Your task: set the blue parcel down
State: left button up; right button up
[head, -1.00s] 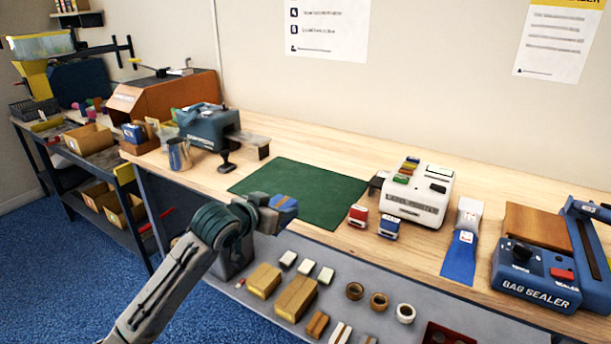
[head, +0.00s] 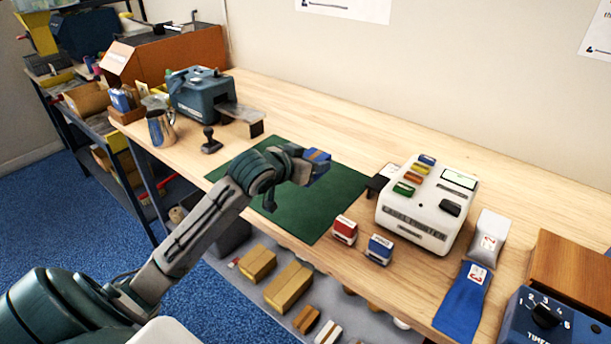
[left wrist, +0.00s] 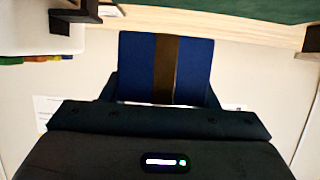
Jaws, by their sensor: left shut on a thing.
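The blue parcel (head: 318,167), a small blue box with a brown band, is in my left gripper (head: 303,164) over the green mat (head: 338,207) on the bench. The left gripper is shut on it. In the left wrist view the parcel (left wrist: 166,68) fills the middle between the jaws, its brown stripe running along it. The gap between parcel and mat cannot be told exactly, but it appears held above the mat. My right gripper is not in view.
Red (head: 344,230) and blue (head: 379,249) stamps stand right of the mat, near a white label machine (head: 427,205). A black-handled stamp (head: 210,140) and a teal machine (head: 200,95) stand at left. Much of the green mat is clear.

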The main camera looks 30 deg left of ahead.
pick_arm(q)
notch_tip(320, 180, down, 8)
dwell(0.4)
jog(key=shift+f, duration=0.1)
jog(key=o, duration=1.1)
jog(key=v, duration=1.1)
jog(key=shift+a+p, duration=0.1)
jog(key=shift+p, duration=0.2)
jog(key=shift+s+r, duration=0.25)
jog(key=shift+s, duration=0.2)
